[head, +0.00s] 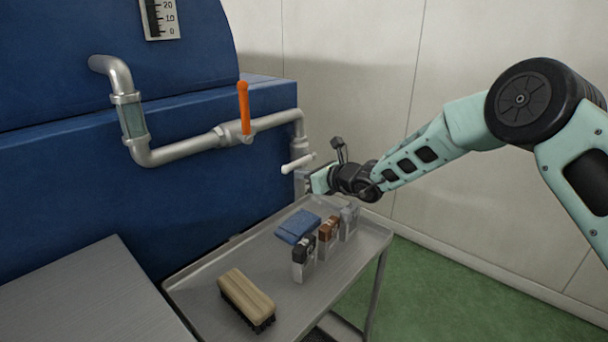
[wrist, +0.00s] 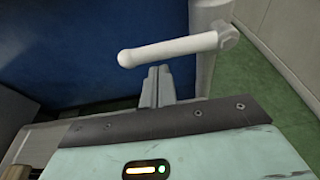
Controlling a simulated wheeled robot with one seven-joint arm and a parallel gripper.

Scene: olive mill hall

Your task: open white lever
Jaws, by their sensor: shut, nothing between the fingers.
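The white lever (head: 297,164) sits on the lower part of the grey pipe, at the right end of the blue machine. It points out to the left and is close to level. In the wrist view the white lever (wrist: 170,48) runs left from its pivot on the pipe. My gripper (head: 308,180) is just below and beside the lever. In the wrist view my gripper's fingers (wrist: 157,78) are together and empty, with their tips just under the lever's middle. I cannot tell whether they touch it.
An orange lever (head: 243,108) stands upright on the same pipe. A pale wall (head: 460,150) is behind; green floor lies right.

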